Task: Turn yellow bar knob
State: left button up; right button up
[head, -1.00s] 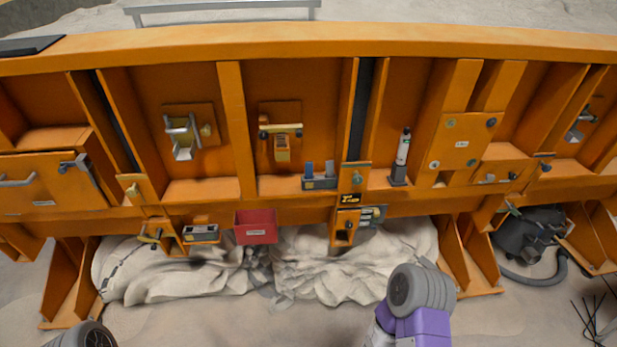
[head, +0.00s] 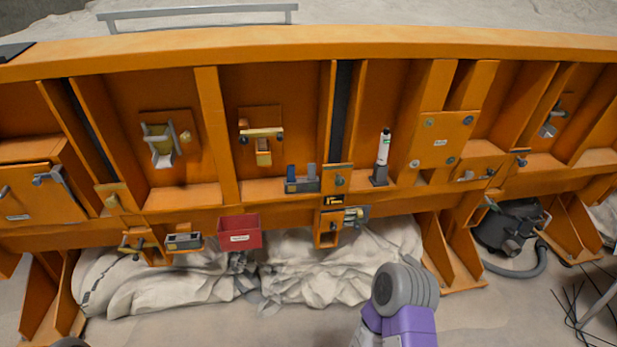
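A yellow horizontal bar (head: 262,133) with dark ends is mounted on an orange plate in the second bay from the left of centre. A yellow block (head: 264,152) hangs just below it. I cannot tell for certain that this bar is the named knob; smaller yellowish knobs also show, one beside a metal bracket (head: 186,136) and one on the lower left edge (head: 112,201). Neither of my grippers is in view. Only a grey and purple part of my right arm shows at the bottom, well below the bar, and a sliver of my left arm at the bottom left.
The orange sandbed frame (head: 330,48) has upright ribs between its bays. A red bin (head: 240,233), a blue-topped holder (head: 301,181) and a white bottle (head: 383,150) sit along it. Crumpled pale sheeting (head: 320,268) lies beneath. A dark vacuum (head: 508,228) stands at the right.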

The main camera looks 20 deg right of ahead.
aim_at(244, 140)
jog(key=u, duration=0.25)
jog(key=i, duration=0.65)
jog(key=u, duration=0.55)
